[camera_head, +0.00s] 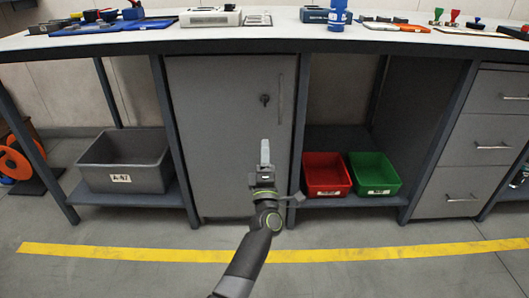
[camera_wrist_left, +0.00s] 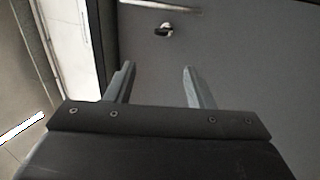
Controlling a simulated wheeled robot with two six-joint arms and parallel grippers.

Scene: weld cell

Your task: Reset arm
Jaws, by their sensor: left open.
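My left gripper (camera_head: 265,152) is raised in front of the grey cabinet door (camera_head: 215,125) under the workbench. In the left wrist view its two fingers (camera_wrist_left: 158,88) stand apart with nothing between them. The door's keyhole or latch (camera_head: 265,99) is just above the fingertips in the head view, and it also shows in the left wrist view (camera_wrist_left: 164,30). The vertical door handle (camera_head: 281,100) is to its right. The door looks shut. My right gripper is in neither view.
The workbench top (camera_head: 290,34) spans the back and carries several tools and a blue bottle (camera_head: 338,14). Below it are a grey bin (camera_head: 122,180), a red bin (camera_head: 326,190), a green bin (camera_head: 374,187) and drawers (camera_head: 490,145). A yellow floor line (camera_head: 150,254) crosses the clear floor.

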